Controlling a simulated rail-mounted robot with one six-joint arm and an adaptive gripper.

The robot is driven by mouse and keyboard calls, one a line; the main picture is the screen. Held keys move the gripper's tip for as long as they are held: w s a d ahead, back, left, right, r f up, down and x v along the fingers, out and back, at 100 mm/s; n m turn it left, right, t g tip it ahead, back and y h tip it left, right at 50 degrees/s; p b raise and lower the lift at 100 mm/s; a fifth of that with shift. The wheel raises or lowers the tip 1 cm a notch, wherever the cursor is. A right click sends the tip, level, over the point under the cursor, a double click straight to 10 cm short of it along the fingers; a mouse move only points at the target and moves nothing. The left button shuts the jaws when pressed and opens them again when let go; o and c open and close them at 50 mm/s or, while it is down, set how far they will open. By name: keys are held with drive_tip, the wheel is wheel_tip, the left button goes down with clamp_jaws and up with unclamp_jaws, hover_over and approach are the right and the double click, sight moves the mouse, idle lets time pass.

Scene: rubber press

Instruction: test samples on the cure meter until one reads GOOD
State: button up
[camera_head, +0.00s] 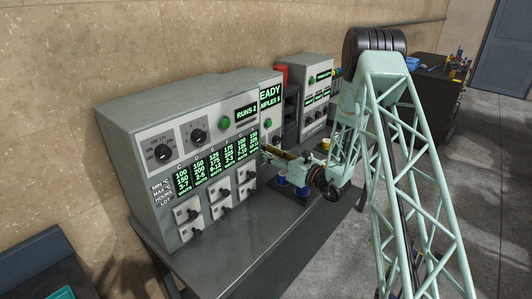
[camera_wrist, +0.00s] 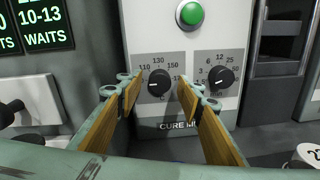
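The cure meter (camera_wrist: 187,102) fills the middle of the wrist view, with its label partly cut off by a finger. It has a left knob (camera_wrist: 159,83) with a scale around 110 to 150, a right knob (camera_wrist: 219,80) and a green button (camera_wrist: 190,13). In the head view its screen (camera_head: 269,98) shows "EADY" and "MPLES 5", cut off at the left. My gripper (camera_wrist: 158,88) is open, its wood-coloured fingers on either side of the left knob with gaps showing. In the head view my gripper (camera_head: 270,153) is at the meter's front. A numbered white-topped piece (camera_wrist: 309,153) is at lower right; blue-based pieces (camera_head: 301,190) sit below my gripper.
A large control cabinet (camera_head: 172,112) stands left of the meter, with knobs, green tables, several switches and "RUNS 2". Another panel machine (camera_head: 311,98) stands behind to the right. The grey bench (camera_head: 225,258) is clear in front of the cabinet.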

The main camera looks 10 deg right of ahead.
drive_tip(key=shift+w+a, duration=0.1)
drive_tip(key=c, duration=0.8)
drive_tip(key=shift+c, duration=0.2)
drive_tip(key=shift+m, duration=0.5)
drive_tip(key=m+p, duration=0.3)
drive_tip(key=m, duration=0.2)
drive_tip(key=shift+r+g, duration=0.15)
drive_tip(key=shift+g, duration=0.15)
drive_tip(key=m+p, duration=0.3)
drive_tip(key=m, duration=0.4)
drive_tip(key=m+p, duration=0.2)
drive_tip(key=m, duration=0.1)
drive_tip(key=m+p, duration=0.1)
drive_tip(key=m, duration=0.2)
drive_tip(key=shift+m+g+y+p, duration=0.3)
drive_tip(key=shift+y+p, duration=0.1)
drive_tip(key=m+p, duration=0.2)
drive_tip(key=m, duration=0.4)
drive_tip(key=shift+y+p, duration=0.3)
